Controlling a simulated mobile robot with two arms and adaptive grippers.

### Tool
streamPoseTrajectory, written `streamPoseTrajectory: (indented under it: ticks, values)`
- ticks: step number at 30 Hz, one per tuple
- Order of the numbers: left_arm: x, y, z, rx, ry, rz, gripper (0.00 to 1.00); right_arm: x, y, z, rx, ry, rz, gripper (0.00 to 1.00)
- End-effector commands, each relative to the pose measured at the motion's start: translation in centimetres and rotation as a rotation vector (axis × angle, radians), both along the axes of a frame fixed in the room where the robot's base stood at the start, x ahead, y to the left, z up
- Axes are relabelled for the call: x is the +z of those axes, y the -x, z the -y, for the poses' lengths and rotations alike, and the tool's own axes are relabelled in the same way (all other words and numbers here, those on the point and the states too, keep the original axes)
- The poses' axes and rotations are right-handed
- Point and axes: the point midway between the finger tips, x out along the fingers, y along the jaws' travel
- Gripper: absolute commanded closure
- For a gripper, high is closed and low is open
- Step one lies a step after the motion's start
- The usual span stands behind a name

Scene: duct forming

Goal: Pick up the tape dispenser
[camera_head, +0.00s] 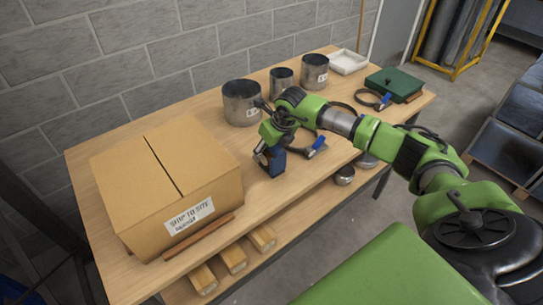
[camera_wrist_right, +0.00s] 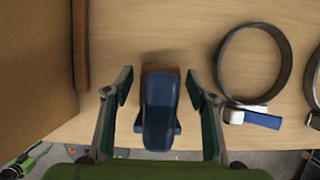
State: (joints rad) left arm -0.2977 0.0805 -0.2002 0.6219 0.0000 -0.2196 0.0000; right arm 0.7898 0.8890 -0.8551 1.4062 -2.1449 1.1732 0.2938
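The tape dispenser (camera_head: 271,161) is dark blue with a brown part and stands on the wooden workbench, right of the cardboard box. In the right wrist view the tape dispenser (camera_wrist_right: 160,108) lies between the two fingers of my right gripper (camera_wrist_right: 160,98), with a gap on each side. My right gripper (camera_head: 268,139) is open and just above the dispenser in the head view. My left gripper is not in view.
A closed cardboard box (camera_head: 170,181) stands left on the workbench (camera_head: 262,205). Metal duct pieces (camera_head: 241,103) stand along the back. A ring clamp with a blue-and-white part (camera_wrist_right: 252,115) lies right of the dispenser. A green case (camera_head: 394,83) sits at the far right.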

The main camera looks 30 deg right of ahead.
Motion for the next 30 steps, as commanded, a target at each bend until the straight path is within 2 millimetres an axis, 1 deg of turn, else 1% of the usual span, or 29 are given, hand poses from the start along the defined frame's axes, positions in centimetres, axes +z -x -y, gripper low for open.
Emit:
streamPoseTrajectory:
  ticks: [1,2,3,5,6,15,20,24,26,30]
  values:
    - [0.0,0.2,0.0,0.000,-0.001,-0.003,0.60,0.0,0.0,0.0,0.000,0.000,0.000,0.63]
    - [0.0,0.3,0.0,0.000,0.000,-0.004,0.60,0.0,0.0,0.0,0.000,0.000,0.000,0.71]
    - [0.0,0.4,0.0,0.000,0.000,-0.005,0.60,0.0,0.0,0.0,0.000,0.000,0.000,0.81]
    - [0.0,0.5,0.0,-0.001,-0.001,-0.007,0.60,0.0,0.0,0.0,0.000,0.000,0.000,0.97]
    - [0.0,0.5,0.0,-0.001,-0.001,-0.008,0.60,0.0,0.0,0.0,0.000,0.000,0.000,0.98]
    - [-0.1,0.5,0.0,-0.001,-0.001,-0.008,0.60,0.3,-0.1,0.0,0.000,0.000,0.003,0.98]
    - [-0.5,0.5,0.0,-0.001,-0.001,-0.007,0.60,1.3,-0.1,0.0,0.000,0.000,0.004,0.98]
    - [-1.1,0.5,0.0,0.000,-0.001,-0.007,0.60,3.4,-0.1,0.0,0.001,0.000,0.007,0.98]
    - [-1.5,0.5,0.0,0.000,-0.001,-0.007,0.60,4.1,0.6,-0.5,0.003,0.000,0.006,0.98]
    - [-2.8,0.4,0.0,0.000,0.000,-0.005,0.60,6.9,2.7,-1.9,0.004,0.002,0.008,0.98]
